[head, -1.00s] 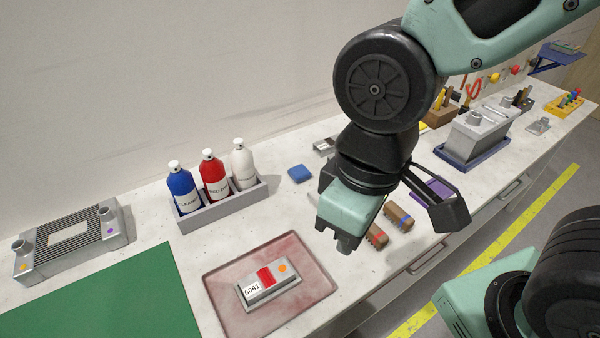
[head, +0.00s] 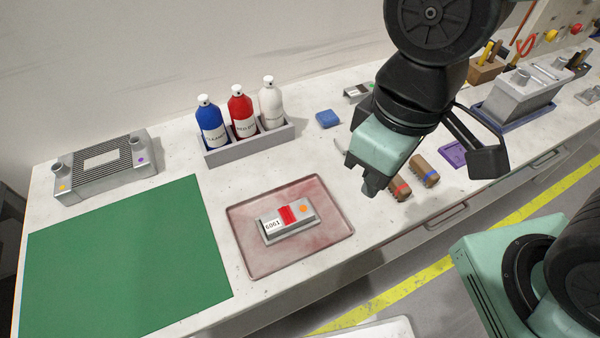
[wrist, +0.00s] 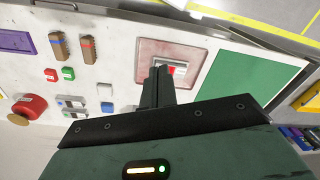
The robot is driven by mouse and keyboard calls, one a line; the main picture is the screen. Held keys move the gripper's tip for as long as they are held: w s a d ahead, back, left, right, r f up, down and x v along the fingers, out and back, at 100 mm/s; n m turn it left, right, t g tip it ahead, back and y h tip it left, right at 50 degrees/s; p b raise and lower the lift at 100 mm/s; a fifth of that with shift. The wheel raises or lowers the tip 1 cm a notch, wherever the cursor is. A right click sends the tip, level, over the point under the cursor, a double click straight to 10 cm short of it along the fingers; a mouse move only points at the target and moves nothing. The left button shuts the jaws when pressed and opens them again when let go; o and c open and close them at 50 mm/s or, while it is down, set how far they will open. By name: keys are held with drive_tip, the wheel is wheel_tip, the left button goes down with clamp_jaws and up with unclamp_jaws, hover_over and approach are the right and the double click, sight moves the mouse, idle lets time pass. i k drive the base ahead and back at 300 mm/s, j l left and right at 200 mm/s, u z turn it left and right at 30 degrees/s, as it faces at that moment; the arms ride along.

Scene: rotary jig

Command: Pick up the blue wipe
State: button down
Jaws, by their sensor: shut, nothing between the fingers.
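The blue wipe (head: 328,119) is a small blue square lying flat on the bench, right of the bottle holder. It also shows in the wrist view (wrist: 107,107), left of my fingers. My gripper (head: 370,187) is shut and empty above the bench, nearer the front edge than the wipe and clear of it.
A grey holder (head: 220,155) carries blue, red and white bottles left of the wipe. A reddish tray (head: 245,265) holds a metal part labelled 6061 (head: 288,219). Brown blocks (head: 424,171) lie by my gripper. A green mat (head: 120,260) covers the left.

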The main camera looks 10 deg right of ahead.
sight(328, 118)
drive_tip(key=i+j+u, duration=0.15)
drive_tip(key=u, duration=0.2)
drive_tip(key=i+u, duration=0.2)
drive_tip(key=u, duration=0.15)
drive_tip(key=i+j+u, duration=0.1)
drive_tip(key=u, duration=0.3)
drive_tip(key=i, duration=0.05)
